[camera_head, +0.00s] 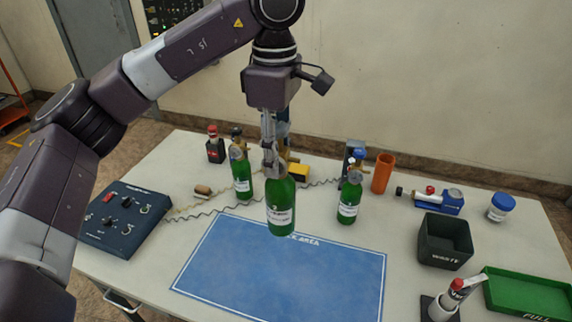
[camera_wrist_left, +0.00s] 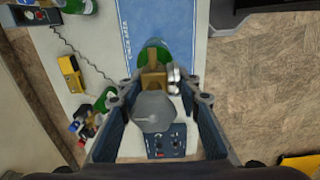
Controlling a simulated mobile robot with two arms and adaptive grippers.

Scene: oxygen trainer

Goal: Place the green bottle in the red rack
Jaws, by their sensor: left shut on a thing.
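My left gripper (camera_head: 270,160) points down and is shut on the top of a green bottle (camera_head: 281,212) with a white label. The bottle hangs upright in front of the back edge of the blue mat; I cannot tell its exact height above the table. In the left wrist view, the gripper (camera_wrist_left: 155,105) surrounds the bottle's grey and brass top, with green glass (camera_wrist_left: 152,52) beyond. Two similar green bottles stand on the table, one behind to the left (camera_head: 243,183) and one to the right (camera_head: 348,203). I see no red rack. My right gripper is not in view.
The blue mat (camera_head: 270,280) is bare. A control box (camera_head: 125,215) with curly cables is at left. An orange cylinder (camera_head: 382,174), a black waste bin (camera_head: 445,242), a green tray (camera_head: 525,296) and a blue-lidded jar (camera_head: 501,207) are at right. A yellow block (camera_head: 298,172) lies behind.

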